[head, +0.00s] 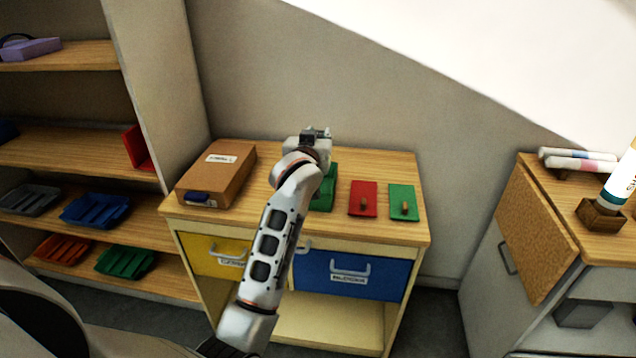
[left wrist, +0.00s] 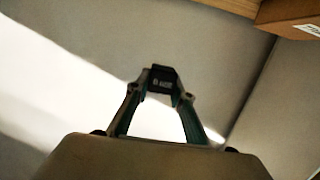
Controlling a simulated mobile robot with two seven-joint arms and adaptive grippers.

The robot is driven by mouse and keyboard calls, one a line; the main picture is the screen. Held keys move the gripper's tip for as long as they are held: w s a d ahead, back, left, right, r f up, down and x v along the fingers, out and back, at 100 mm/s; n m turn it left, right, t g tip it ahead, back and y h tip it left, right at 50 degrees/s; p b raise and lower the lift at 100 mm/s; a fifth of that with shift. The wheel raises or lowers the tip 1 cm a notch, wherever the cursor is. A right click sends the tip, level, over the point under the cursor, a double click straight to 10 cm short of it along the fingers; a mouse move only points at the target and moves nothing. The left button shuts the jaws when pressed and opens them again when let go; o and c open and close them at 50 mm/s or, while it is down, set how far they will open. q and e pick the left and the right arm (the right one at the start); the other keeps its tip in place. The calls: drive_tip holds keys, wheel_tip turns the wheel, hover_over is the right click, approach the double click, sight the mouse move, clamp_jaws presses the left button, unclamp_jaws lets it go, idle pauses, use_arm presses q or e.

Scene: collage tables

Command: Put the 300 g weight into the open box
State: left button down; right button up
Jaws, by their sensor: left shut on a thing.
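My left gripper (head: 318,134) is above the back of the wooden cabinet top. In the left wrist view the gripper (left wrist: 162,94) is shut on a small dark block (left wrist: 161,77) with faint white marking, too blurred to read; it may be the 300 g weight. A green thing (head: 325,192) stands on the cabinet top, partly hidden behind my left arm; I cannot tell if it is an open box. A brown box (head: 228,176) with a white label and blue front piece lies at the left and looks closed. My right gripper is not in view.
A red plate (head: 363,199) and a green plate (head: 403,203), each with a wooden knob, lie on the cabinet top (head: 395,233). Shelves with coloured trays (head: 95,208) stand at the left.

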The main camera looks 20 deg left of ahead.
use_arm(q)
wheel_tip(320, 180, down, 13)
drive_tip(key=shift+f+b, duration=0.2)
drive_tip(key=shift+b, duration=0.5)
drive_tip(key=shift+f, duration=0.15)
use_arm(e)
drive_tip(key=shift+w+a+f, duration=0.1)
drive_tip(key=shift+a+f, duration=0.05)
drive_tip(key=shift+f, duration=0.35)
use_arm(q)
drive_tip(key=shift+f, duration=0.1)
drive_tip(key=shift+f+b, duration=0.3)
drive_tip(key=shift+f, duration=0.1)
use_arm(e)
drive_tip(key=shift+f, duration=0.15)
use_arm(q)
drive_tip(key=shift+f, duration=0.15)
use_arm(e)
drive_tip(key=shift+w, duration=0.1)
use_arm(q)
drive_tip(key=c, duration=1.8)
unclamp_jaws()
drive_tip(key=shift+o, duration=0.2)
